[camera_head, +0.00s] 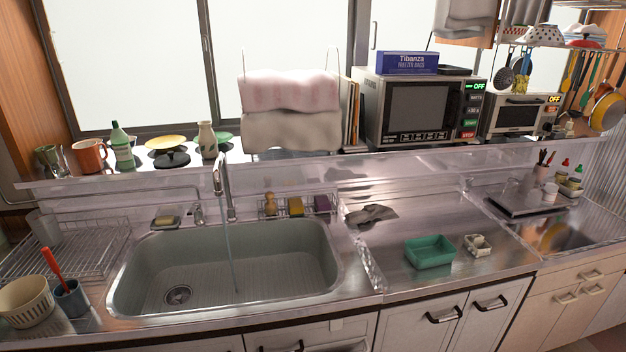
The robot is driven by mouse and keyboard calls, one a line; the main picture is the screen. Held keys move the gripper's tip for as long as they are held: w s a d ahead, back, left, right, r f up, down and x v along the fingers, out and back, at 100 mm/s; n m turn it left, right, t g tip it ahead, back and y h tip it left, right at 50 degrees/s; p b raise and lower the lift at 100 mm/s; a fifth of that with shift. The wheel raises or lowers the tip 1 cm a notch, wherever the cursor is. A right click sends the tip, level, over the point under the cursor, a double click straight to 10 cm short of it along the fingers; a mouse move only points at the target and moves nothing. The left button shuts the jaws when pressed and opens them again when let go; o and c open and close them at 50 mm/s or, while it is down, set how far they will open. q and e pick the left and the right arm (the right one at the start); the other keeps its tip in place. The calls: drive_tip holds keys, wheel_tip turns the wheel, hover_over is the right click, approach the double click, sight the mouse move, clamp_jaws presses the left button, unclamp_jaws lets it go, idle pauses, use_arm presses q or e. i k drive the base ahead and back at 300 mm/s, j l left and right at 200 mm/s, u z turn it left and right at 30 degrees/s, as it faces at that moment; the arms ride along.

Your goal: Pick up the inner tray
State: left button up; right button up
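A green rectangular tray (430,262) sits on the steel counter to the right of the sink. It looks open at the top and empty. A small whitish divided tray or holder (478,246) stands just to its right, apart from it. No label shows which thing is the inner tray. A wire dish rack (85,262) stands at the left of the sink, with a grey cup (44,228) at its back left. Neither of my grippers is in view.
The sink (330,262) has water running from its tap (220,178). A crumpled grey cloth (370,214) lies behind the green tray. A beige basket (26,302) and a blue cup (70,298) stand at front left. The steel counter around the green tray is mostly clear.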

sight(475, 244)
drive_tip(key=i+l+z, duration=0.1)
drive_tip(key=l, duration=0.3)
drive_tip(key=i+l, duration=0.1)
drive_tip(key=l, duration=0.35)
drive_tip(key=i+l+z, duration=0.15)
drive_tip(key=l, duration=0.25)
drive_tip(key=i+l, duration=0.1)
drive_tip(key=l, duration=0.3)
drive_tip(key=i+l+z, duration=0.15)
drive_tip(key=l, duration=0.25)
